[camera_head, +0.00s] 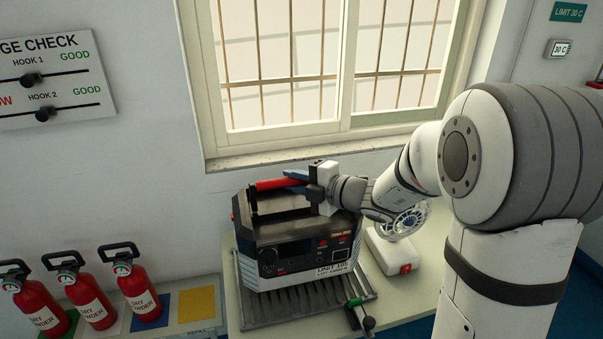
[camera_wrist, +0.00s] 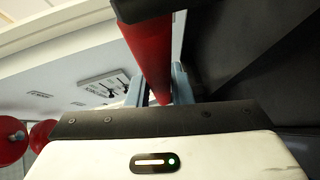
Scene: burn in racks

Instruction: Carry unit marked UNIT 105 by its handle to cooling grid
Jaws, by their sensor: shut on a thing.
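The unit marked UNIT 105 (camera_head: 297,245) is a dark and light grey box with a front panel and a red top handle (camera_head: 268,184). It sits on or just above the slatted metal cooling grid (camera_head: 290,303); I cannot tell if it touches. My gripper (camera_head: 305,180) is at the handle's right part, with its fingers shut on it. In the wrist view the red handle (camera_wrist: 152,62) runs between the two blue-grey fingers (camera_wrist: 158,90). The far side of the grid is hidden behind the unit.
A small fan on a white base (camera_head: 388,250) stands right of the unit. A green-handled lever (camera_head: 359,312) is at the grid's front right. Several red extinguishers (camera_head: 88,292) stand at left, near a yellow square (camera_head: 197,304). A window (camera_head: 330,80) is behind.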

